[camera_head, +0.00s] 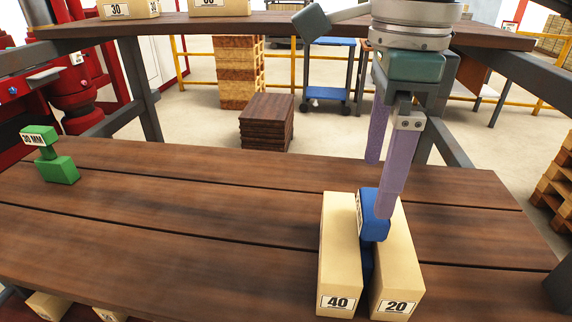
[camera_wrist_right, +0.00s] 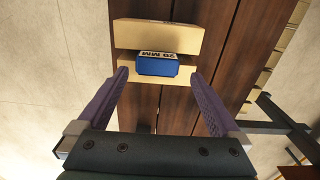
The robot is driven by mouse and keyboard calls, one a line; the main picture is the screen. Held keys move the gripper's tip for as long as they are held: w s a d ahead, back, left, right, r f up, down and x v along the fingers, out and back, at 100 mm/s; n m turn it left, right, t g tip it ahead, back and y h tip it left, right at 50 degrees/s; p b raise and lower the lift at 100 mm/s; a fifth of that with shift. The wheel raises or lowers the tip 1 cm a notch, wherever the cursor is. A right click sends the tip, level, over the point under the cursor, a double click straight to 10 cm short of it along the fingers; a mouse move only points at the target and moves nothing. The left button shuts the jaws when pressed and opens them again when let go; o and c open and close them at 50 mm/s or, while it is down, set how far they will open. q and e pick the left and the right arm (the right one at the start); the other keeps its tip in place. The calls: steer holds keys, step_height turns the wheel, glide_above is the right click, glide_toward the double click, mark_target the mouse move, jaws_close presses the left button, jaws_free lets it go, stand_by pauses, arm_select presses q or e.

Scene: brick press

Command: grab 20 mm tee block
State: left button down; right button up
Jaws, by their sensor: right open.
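The blue 20 mm tee block (camera_head: 375,214) stands between two tan blocks on the wooden table, its top sticking up above them. It also shows in the right wrist view (camera_wrist_right: 157,66), with its "20 MM" label on the edge. My right gripper (camera_head: 381,188) is open and points down at the tee block. In the right wrist view its purple fingers (camera_wrist_right: 160,82) are spread on either side of the blue block, and nothing is held. One finger overlaps the blue block in the head view; I cannot tell whether it touches. My left gripper is not in view.
A tan block marked 40 (camera_head: 340,255) and one marked 20 (camera_head: 400,265) flank the blue block closely. A green 30 mm tee block (camera_head: 58,169) stands at the left of the table (camera_head: 200,230). The table's middle is clear. A raised shelf (camera_head: 270,24) runs behind.

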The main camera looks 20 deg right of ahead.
mark_target(371, 228)
steer(key=f+p, duration=0.2)
steer(key=p, duration=0.1)
steer(key=shift+s+f, duration=0.35)
step_height(371, 228, down, 2)
steer(key=shift+w+f, duration=0.1)
steer(key=shift+f, duration=0.35)
jaws_close()
